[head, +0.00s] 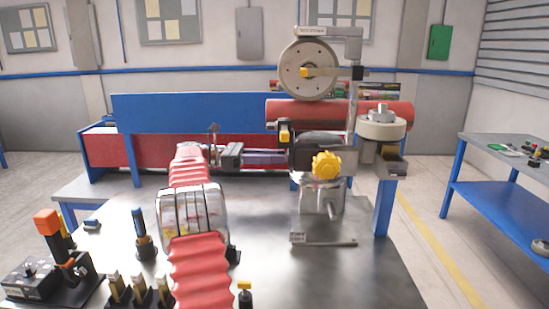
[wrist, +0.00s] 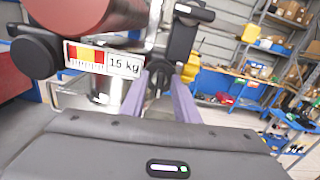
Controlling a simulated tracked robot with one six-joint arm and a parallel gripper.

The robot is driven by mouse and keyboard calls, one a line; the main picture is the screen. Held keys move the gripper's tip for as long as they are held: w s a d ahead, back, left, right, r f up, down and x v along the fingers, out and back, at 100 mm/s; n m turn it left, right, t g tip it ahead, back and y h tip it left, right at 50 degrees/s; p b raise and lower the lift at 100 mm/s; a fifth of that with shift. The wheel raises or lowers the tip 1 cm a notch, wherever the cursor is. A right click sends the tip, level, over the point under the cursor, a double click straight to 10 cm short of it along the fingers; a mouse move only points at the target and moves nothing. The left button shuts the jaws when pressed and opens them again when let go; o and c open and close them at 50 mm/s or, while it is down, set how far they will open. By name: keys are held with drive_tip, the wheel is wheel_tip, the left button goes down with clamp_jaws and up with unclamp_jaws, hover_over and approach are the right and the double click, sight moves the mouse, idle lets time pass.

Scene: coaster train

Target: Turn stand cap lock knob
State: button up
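A yellow lobed knob (head: 326,165) sits on top of a grey metal stand (head: 322,196) on the table. My gripper (head: 284,158) is to the left of this knob in the head view, its purple fingers pointing right. In the wrist view my gripper (wrist: 161,80) has its two purple fingers spread apart. A dark knob-like shape (wrist: 158,76) shows between the fingertips, apparently beyond them; I cannot tell whether anything touches. A yellow part (wrist: 190,71) shows just right of the fingers. Which of these is the cap lock knob is not clear.
A red cylinder (head: 340,112) lies above and behind the gripper, with a 15 kg label (wrist: 104,60) in the wrist view. A disc (head: 308,70) hangs on an upright post. Small tools stand at the table's front left. A blue bench (head: 510,196) is at right.

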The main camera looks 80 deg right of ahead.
clamp_jaws()
drive_tip(key=shift+m, duration=0.5)
drive_tip(key=m, duration=1.8)
drive_tip(key=shift+a+f, duration=0.25)
drive_tip(key=shift+f, duration=0.1)
unclamp_jaws()
drive_tip(key=shift+r, duration=0.1)
idle(0.4)
